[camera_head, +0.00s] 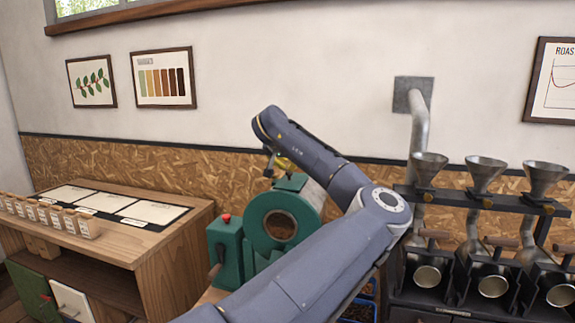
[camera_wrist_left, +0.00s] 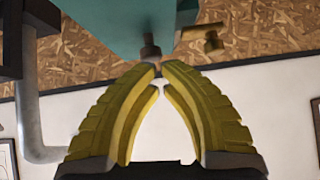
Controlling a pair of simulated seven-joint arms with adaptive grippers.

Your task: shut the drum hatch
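The green roaster drum (camera_head: 258,205) stands in the middle of the head view, with a round front opening (camera_head: 281,224) that shows brown inside. I cannot pick out a separate hatch panel; my left arm covers part of the drum. My left gripper (camera_head: 281,163) hangs just above the drum's top. In the left wrist view, its yellow fingers (camera_wrist_left: 158,68) come together at the tips, beside a copper-brown knob (camera_wrist_left: 150,50) on the green body (camera_wrist_left: 115,22). I cannot tell whether they touch the knob. A brass fitting (camera_wrist_left: 203,40) sits to its right. My right gripper is out of view.
A wooden cabinet (camera_head: 170,225) with a row of small sample boxes (camera_head: 50,214) stands at the left. A dark rack with several metal funnels (camera_head: 486,174) and a grey pipe (camera_head: 419,135) stand at the right. A red button (camera_head: 227,218) tops a green box beside the drum.

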